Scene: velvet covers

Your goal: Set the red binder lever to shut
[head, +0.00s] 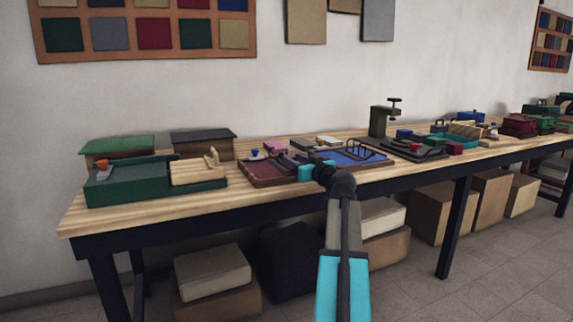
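My gripper (314,170), with cyan parts, is above the front edge of the workbench, at the right side of a maroon, binder-like piece (268,173). I see it from behind and it is small, so whether it is open or shut does not show. The maroon piece lies flat on the bench. A small blue knob (255,152) stands at its back left; I cannot tell if this is the binder lever or how it is set. Part of the maroon piece's right side is hidden by my gripper.
The wooden bench (140,217) is crowded. A blue binder-like piece (370,161) with dark rings lies right of my gripper, and a dark green press (383,121) stands behind. A green machine (130,187) with an orange knob is at left. Boxes (212,272) sit underneath.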

